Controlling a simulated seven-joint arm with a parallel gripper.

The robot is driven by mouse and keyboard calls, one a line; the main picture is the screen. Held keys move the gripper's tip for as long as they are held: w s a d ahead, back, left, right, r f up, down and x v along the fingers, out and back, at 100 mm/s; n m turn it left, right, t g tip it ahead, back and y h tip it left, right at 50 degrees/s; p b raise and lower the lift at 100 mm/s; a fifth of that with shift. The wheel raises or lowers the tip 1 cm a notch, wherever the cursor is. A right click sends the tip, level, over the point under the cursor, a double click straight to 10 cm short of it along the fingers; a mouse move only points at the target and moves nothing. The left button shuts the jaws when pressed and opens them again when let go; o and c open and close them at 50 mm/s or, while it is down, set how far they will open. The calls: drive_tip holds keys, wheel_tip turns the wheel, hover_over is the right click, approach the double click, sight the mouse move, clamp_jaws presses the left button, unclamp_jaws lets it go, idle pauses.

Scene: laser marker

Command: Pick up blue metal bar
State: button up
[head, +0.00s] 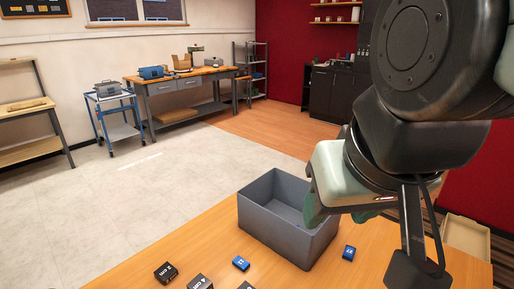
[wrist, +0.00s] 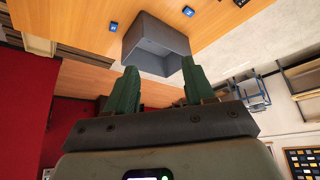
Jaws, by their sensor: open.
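Two small blue blocks with white markings lie on the wooden table. One blue block (head: 241,263) is in front of the grey bin, and it also shows in the wrist view (wrist: 188,11). The other blue block (head: 348,253) lies right of the bin, and it shows at the upper left of the wrist view (wrist: 114,27). I cannot tell which is the blue metal bar. My gripper (wrist: 160,69) is open and empty, with green fingers, held above the table near the bin and apart from both blocks. In the head view its fingers are partly hidden.
The empty grey bin (head: 270,228) stands on the table (head: 190,245) close to my gripper. Dark blocks marked "cm" (head: 166,272) lie at the front left, some cut off by the frame. A workbench (head: 190,86) and blue cart (head: 115,115) stand far behind.

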drive_tip(key=o, duration=0.5)
drive_tip(key=m+g, duration=0.6)
drive_tip(key=m, duration=0.3)
hover_over(241, 262)
wheel_tip(241, 262, down, 38)
drive_tip(key=shift+r, duration=0.2)
drive_tip(key=shift+f, duration=3.15)
